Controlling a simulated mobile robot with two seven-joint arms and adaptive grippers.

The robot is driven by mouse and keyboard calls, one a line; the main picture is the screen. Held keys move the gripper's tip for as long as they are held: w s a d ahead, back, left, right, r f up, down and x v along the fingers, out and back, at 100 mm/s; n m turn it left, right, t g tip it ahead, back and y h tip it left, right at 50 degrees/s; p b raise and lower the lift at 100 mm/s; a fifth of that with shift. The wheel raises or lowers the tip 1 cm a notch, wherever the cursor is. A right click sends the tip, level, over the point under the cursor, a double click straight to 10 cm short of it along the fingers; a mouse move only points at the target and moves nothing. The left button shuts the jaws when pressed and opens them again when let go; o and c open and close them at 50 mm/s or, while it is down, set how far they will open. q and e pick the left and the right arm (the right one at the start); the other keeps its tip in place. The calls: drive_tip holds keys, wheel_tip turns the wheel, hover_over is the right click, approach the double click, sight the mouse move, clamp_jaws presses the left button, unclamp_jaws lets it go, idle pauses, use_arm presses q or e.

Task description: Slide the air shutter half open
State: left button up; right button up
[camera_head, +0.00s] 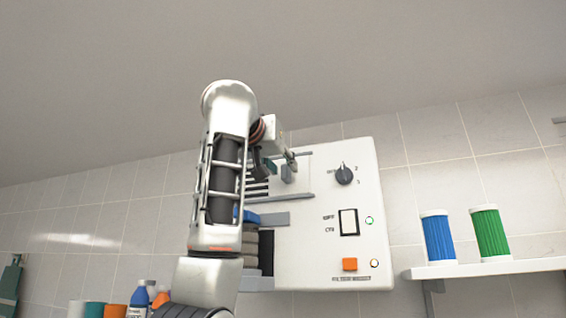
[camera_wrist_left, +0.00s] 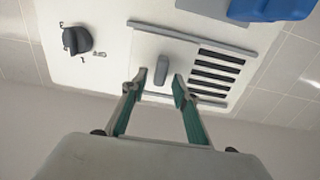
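The air shutter (camera_head: 301,180) is a pale plate between two grey rails on the white wall machine, with a grey handle (camera_head: 287,174). In the left wrist view the handle (camera_wrist_left: 162,66) stands on the shutter plate (camera_wrist_left: 149,48), to the left of several uncovered dark vent slots (camera_wrist_left: 217,70). My left gripper (camera_head: 277,165) is open and empty at the shutter. In its wrist view the fingertips (camera_wrist_left: 159,77) appear on either side of the handle, with gaps showing; whether the handle is fully between them in depth I cannot tell. My right gripper is not in view.
The machine (camera_head: 327,250) also carries a dark dial (camera_head: 344,174), a white rocker switch (camera_head: 348,222) and an orange button (camera_head: 350,264). A shelf (camera_head: 490,268) at right holds blue (camera_head: 438,238) and green (camera_head: 490,234) cylinders. Bottles (camera_head: 139,300) stand at lower left.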

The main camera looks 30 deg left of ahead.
use_arm(q)
drive_tip(key=shift+w+a, duration=0.15)
drive_tip(key=shift+w, duration=0.5)
clamp_jaws()
drive_tip(key=a, duration=0.2)
drive_tip(key=s+a, duration=0.1)
drive_tip(key=a, duration=0.1)
drive_tip(key=shift+a, duration=0.35)
unclamp_jaws()
drive_tip(key=shift+s, duration=0.1)
